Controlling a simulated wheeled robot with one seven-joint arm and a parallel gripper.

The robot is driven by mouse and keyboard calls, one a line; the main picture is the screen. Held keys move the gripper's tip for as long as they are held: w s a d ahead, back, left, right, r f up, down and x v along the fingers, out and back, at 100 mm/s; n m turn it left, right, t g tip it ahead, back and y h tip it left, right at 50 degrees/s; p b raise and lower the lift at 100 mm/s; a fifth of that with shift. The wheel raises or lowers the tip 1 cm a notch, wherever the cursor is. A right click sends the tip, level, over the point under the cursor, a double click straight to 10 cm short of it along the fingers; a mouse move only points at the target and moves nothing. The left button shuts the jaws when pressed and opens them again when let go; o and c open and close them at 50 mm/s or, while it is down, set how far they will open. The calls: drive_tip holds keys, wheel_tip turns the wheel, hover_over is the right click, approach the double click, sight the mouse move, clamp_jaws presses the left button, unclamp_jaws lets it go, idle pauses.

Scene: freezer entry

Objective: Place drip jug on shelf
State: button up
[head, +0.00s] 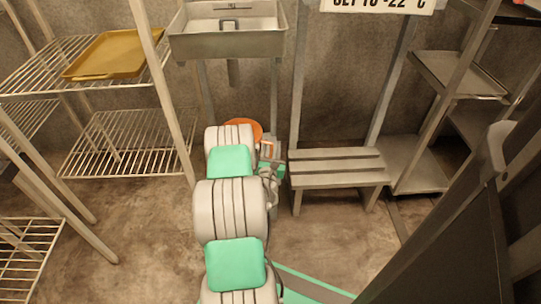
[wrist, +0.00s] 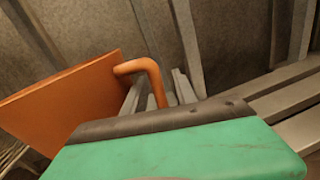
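The orange drip jug (head: 257,128) shows only in part behind my arm in the head view, below the sink. In the wrist view the jug (wrist: 60,100) fills the left side, with its flat top tilted in the picture. Its bent handle (wrist: 150,70) runs down behind the dark edge of my gripper (wrist: 180,145). My gripper is at the handle, but its fingertips are hidden, so I cannot tell whether they grip it. In the head view my gripper (head: 270,152) is close beside the jug. A wire shelf (head: 30,80) stands at the left.
A yellow tray (head: 110,55) lies on the upper wire shelf; a lower wire shelf (head: 125,145) looks empty. A slatted bench (head: 335,168) and a metal rack (head: 455,75) stand right. A dark door (head: 450,235) fills the lower right.

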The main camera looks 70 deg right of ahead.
drive_tip(key=b+v, duration=0.1)
drive_tip(key=v, duration=1)
drive_tip(key=shift+s+a+b, duration=0.15)
drive_tip(key=shift+a+b, duration=0.15)
drive_tip(key=shift+a, duration=0.1)
drive_tip(key=shift+f, duration=0.1)
